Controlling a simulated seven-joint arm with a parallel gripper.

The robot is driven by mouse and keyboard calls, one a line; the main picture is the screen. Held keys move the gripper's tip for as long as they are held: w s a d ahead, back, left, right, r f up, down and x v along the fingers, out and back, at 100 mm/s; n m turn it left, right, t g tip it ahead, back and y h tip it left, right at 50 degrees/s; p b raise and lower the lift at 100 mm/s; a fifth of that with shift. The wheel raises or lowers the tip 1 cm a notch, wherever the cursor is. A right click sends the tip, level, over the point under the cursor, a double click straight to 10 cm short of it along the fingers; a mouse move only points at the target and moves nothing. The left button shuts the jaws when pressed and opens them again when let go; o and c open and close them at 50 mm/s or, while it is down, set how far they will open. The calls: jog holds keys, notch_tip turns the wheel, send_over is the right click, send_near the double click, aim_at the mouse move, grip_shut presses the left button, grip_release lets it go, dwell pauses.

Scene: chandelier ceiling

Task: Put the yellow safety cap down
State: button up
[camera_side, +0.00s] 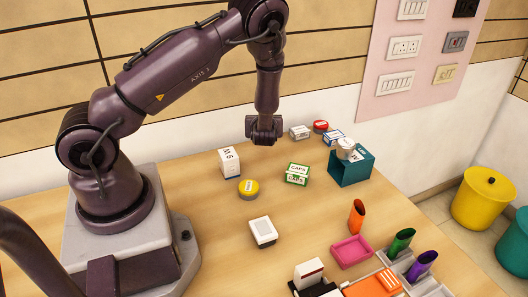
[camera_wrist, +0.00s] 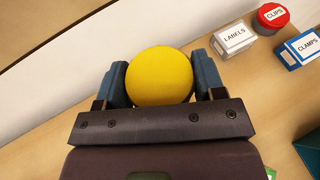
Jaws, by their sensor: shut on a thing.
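The yellow safety cap (camera_wrist: 160,76) shows in the wrist view as a smooth round yellow shape between the two blue-grey fingers. My gripper (camera_wrist: 160,84) is shut on it, one finger at each side. In the side view my gripper (camera_side: 264,132) hangs pointing down over the back part of the wooden table (camera_side: 200,215). There the cap is hidden by the gripper, and its clearance from the table cannot be told.
A labels box (camera_wrist: 234,37), red clips tin (camera_wrist: 272,17) and clamps box (camera_wrist: 302,48) stand right of my gripper. A white box (camera_side: 229,163), yellow-topped tin (camera_side: 249,189), caps box (camera_side: 297,174) and teal holder (camera_side: 350,172) stand nearby. Bare table lies between them.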

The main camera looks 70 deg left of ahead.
aim_at(264, 154)
notch_tip(264, 154, down, 7)
jog(key=shift+f, duration=0.2)
jog(key=shift+f, duration=0.1)
jog(key=o, duration=0.9)
